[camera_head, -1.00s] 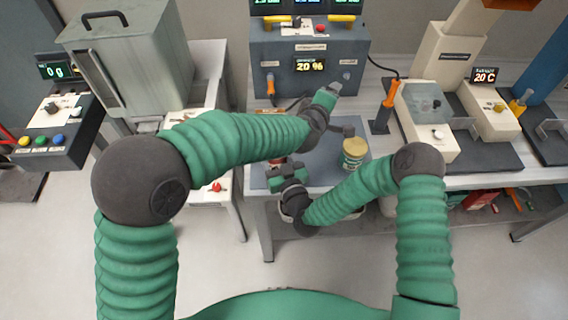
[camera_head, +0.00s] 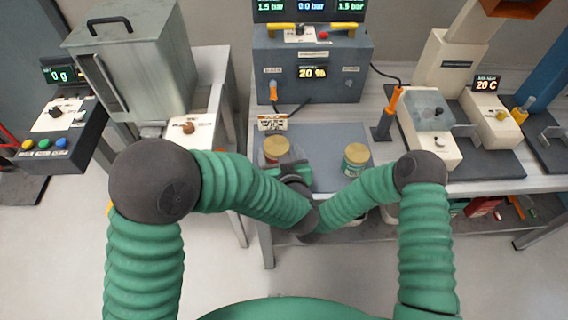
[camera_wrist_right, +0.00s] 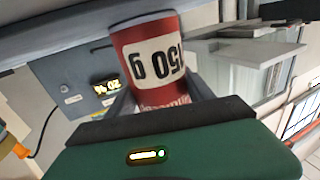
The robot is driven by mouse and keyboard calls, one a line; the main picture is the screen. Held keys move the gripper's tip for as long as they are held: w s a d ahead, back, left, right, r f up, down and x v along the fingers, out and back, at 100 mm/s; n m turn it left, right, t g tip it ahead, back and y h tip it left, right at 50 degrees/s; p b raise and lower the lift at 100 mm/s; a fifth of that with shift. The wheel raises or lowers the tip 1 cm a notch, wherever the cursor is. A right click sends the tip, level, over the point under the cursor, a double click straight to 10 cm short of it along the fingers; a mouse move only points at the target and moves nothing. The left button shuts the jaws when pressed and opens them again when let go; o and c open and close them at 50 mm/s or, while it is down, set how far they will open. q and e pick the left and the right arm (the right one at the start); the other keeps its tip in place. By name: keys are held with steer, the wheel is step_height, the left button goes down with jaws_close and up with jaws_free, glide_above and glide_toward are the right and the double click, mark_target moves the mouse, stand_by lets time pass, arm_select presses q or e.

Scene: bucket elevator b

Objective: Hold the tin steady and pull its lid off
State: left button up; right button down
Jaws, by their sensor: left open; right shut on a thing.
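A red tin (camera_head: 277,158) with a gold lid (camera_head: 276,144) is at the left of the grey mat; whether it touches the mat is unclear. In the right wrist view the red tin (camera_wrist_right: 160,55), labelled 150 g, appears upside down between the fingers of my right gripper (camera_wrist_right: 163,98), which is shut on it. The tin's lid end is hidden there. My left gripper (camera_head: 289,164) is open, close beside the tin at its near right side in the head view. It overlaps my right gripper there and largely hides it. Contact with the lid cannot be made out.
A green tin (camera_head: 355,161) with a gold lid stands on the mat (camera_head: 320,138) to the right. A small card (camera_head: 272,123) stands behind the red tin. A grey control box (camera_head: 312,70) is at the back. An orange-handled tool (camera_head: 391,108) stands right of the mat.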

mark_target(277, 146)
arm_select(q)
steer(key=shift+x, duration=1.55)
steer(key=c, duration=1.3)
steer(key=shift+c, duration=0.2)
steer(key=shift+s+r, duration=0.1)
steer(key=shift+r, duration=0.05)
arm_select(e)
steer(key=shift+f, duration=0.1)
arm_select(q)
steer(key=shift+d+r, duration=0.1)
steer(key=shift+r, duration=0.95)
